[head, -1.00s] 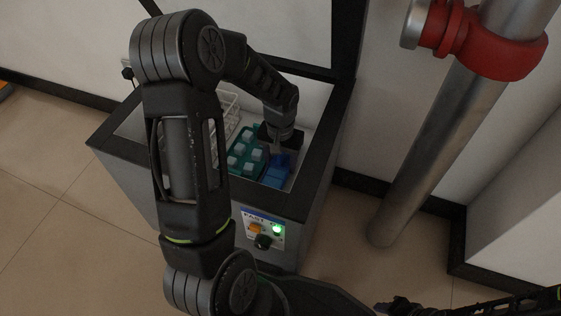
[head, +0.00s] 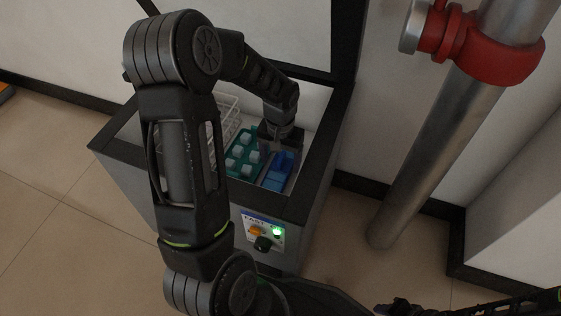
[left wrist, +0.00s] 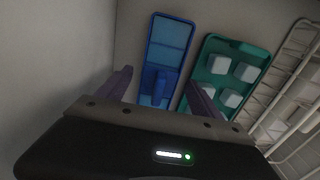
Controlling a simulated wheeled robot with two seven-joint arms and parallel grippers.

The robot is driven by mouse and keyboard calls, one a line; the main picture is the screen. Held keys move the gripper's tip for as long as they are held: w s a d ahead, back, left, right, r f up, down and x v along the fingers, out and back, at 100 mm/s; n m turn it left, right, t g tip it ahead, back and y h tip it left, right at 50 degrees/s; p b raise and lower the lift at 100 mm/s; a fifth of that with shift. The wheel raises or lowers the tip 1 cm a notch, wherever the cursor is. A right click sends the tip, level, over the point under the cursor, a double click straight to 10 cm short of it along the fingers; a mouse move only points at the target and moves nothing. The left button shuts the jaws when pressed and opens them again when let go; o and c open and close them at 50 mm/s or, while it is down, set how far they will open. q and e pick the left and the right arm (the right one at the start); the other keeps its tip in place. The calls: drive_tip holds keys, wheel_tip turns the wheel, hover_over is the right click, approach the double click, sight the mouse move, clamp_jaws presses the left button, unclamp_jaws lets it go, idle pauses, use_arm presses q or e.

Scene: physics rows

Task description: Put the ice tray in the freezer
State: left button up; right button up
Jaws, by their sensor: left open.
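A blue ice tray (head: 279,172) lies inside the open freezer chest (head: 290,206), at the right of its floor. In the left wrist view, the blue tray (left wrist: 172,40) has an upright blue grip piece at its near end. My left gripper (head: 277,146) reaches down into the chest over the far part of this tray. In the left wrist view, its fingers (left wrist: 161,92) are apart, one on each side of the grip piece, with gaps showing. My right arm shows only partly at the bottom right, and its jaws cannot be made out.
A teal tray with pale cubes (head: 243,154) lies close left of the blue tray. A white wire basket (left wrist: 290,88) stands beyond it. A metal pipe with a red clamp (head: 495,55) stands to the right.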

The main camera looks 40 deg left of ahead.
sight(280, 158)
use_arm(q)
wheel_tip(280, 158, up, 10)
drive_tip(key=p, duration=0.3)
idle(0.5)
